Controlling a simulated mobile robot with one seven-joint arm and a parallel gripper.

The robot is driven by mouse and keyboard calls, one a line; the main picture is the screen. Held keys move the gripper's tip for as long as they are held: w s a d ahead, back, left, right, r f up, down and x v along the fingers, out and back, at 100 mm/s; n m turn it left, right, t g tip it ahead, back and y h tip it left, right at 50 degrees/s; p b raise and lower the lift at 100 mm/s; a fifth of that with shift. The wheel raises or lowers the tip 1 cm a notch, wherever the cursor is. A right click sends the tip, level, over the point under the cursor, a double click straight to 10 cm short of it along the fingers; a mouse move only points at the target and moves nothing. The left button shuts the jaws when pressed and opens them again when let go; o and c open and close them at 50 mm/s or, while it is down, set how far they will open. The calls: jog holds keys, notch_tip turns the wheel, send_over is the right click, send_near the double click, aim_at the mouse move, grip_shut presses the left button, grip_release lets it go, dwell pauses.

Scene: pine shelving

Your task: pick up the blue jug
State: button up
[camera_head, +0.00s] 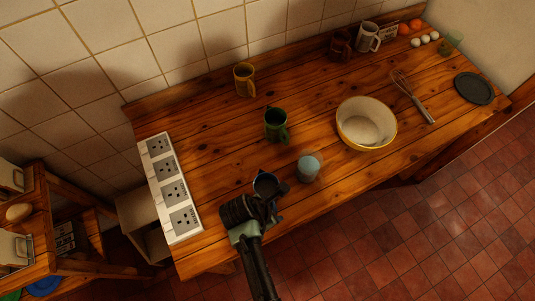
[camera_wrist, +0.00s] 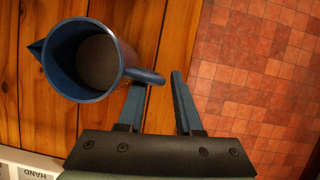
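The blue jug (camera_wrist: 62,75) stands upright on the wooden worktop, seen from above in the wrist view, open and apparently empty. Its spout points left and its handle (camera_wrist: 146,76) points right, towards my fingers. My gripper (camera_wrist: 160,85) is open. The handle lies at the fingertips, over the left finger's tip and reaching into the gap before the right finger; I cannot tell whether they touch. In the head view the jug (camera_head: 267,184) is near the worktop's front edge, partly hidden by my gripper (camera_head: 272,204).
A bluish-grey cup (camera_head: 309,168) stands close to the right of the jug. A cream bowl (camera_head: 366,124) is further right. A white socket strip (camera_head: 170,187) lies along the left edge.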

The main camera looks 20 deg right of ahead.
grip_shut()
jog(key=shift+r, duration=0.1)
dwell(1.0)
